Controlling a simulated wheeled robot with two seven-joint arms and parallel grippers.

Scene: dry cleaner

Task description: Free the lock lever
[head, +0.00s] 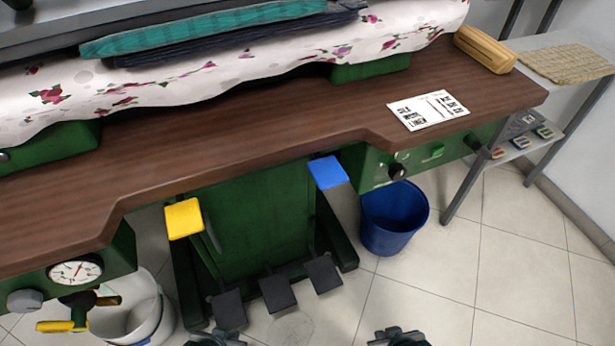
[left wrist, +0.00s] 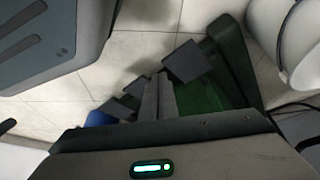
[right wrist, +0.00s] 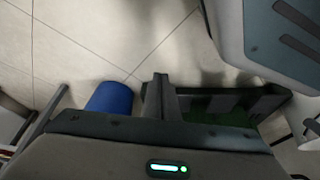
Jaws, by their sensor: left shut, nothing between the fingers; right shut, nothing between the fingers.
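Two levers stick out below the front edge of the wooden table: one with a yellow pad (head: 184,218) and one with a blue pad (head: 328,172). A yellow-handled valve (head: 64,326) is at the lower left; I cannot tell which of these is the lock lever. Three dark pedals (head: 277,293) sit low on the green frame. My left gripper (head: 212,338) is shut and empty at the bottom edge, near the left pedal. My right gripper (head: 398,338) is shut and empty, right of the pedals. In the wrist views, the left fingers (left wrist: 160,100) and right fingers (right wrist: 161,98) touch nothing.
The wooden table edge (head: 240,148) overhangs the green frame. A blue bucket (head: 393,222) stands at its right, and a white bucket (head: 140,312) at the lower left beneath a gauge (head: 76,271). A paper sheet (head: 428,110) lies on the table. Floor at the right is clear.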

